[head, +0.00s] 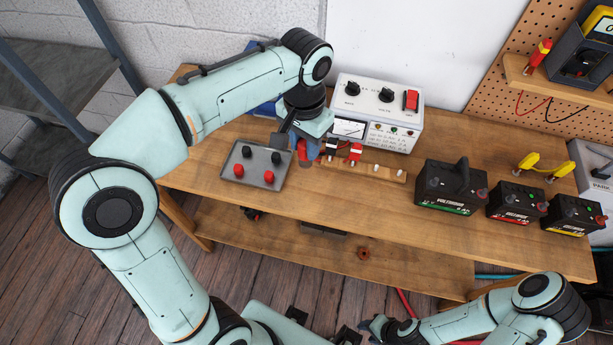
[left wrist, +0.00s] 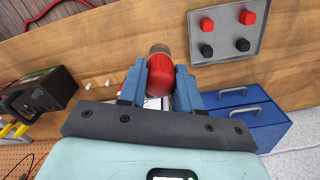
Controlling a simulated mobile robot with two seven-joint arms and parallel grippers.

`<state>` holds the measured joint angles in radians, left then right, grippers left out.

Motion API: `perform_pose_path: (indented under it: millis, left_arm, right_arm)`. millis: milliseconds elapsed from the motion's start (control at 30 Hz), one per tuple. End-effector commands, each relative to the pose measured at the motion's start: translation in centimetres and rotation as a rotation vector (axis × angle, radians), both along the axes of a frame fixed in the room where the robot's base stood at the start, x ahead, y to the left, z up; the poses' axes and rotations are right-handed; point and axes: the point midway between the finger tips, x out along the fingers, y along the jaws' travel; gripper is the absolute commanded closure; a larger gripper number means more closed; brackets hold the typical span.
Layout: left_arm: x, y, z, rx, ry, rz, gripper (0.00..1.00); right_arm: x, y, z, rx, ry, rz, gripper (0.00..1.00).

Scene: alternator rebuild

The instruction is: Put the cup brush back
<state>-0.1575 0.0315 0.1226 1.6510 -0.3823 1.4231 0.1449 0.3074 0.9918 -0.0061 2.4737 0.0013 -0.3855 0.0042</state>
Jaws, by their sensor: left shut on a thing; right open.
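My left gripper (left wrist: 160,85) is shut on a red-bodied piece with a tan-grey metallic end, which appears to be the cup brush (left wrist: 160,76). The piece sits between the blue fingers, its metallic end pointing away from the wrist. In the head view my left gripper (head: 309,152) is over the bench, between the grey tray and the wooden peg strip (head: 382,172); part of the held red piece (head: 302,150) shows beside a finger. The strip has bare pale pegs at its right. My right gripper (head: 372,327) is low at the bottom, open, away from the bench.
The grey tray (head: 240,178) carries red and black knobs. A white test box (head: 390,105) stands behind the strip, with red and black clips before it. Black batteries (head: 447,190) stand to the right. Blue drawers (left wrist: 240,125) are beside the tray. The bench front is clear.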

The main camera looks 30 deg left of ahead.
Motion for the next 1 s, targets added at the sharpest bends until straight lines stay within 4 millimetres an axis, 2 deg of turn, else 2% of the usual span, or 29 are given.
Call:
perform_pose_path:
  millis: [33, 100, 300, 467, 733, 1000]
  left_arm:
    - [-0.2, 0.1, -1.8, 0.001, 0.007, 0.001, 0.91]
    - [-0.1, 0.1, -3.6, 0.001, 0.006, 0.002, 0.91]
    - [0.0, 0.0, -7.5, 0.001, 0.003, 0.001, 0.91]
    - [0.1, 0.0, -8.6, 0.001, 0.001, 0.002, 0.91]
    - [0.0, 0.0, -12.3, 0.000, 0.002, 0.002, 0.91]
    - [0.1, 0.0, -12.6, 0.001, -0.002, 0.002, 0.91]
  right_arm:
    - [-0.3, 0.0, -0.6, 0.000, 0.003, 0.000, 0.57]
    - [-0.5, 0.0, -1.0, 0.000, 0.006, 0.000, 0.57]
    - [-0.8, 0.0, -1.6, 0.000, 0.009, 0.000, 0.57]
    - [-0.9, 0.0, -1.7, 0.000, 0.010, 0.000, 0.57]
    - [-1.2, 0.0, -2.3, 0.000, 0.012, 0.000, 0.57]
    - [-1.2, 0.0, -2.3, 0.000, 0.012, 0.000, 0.57]
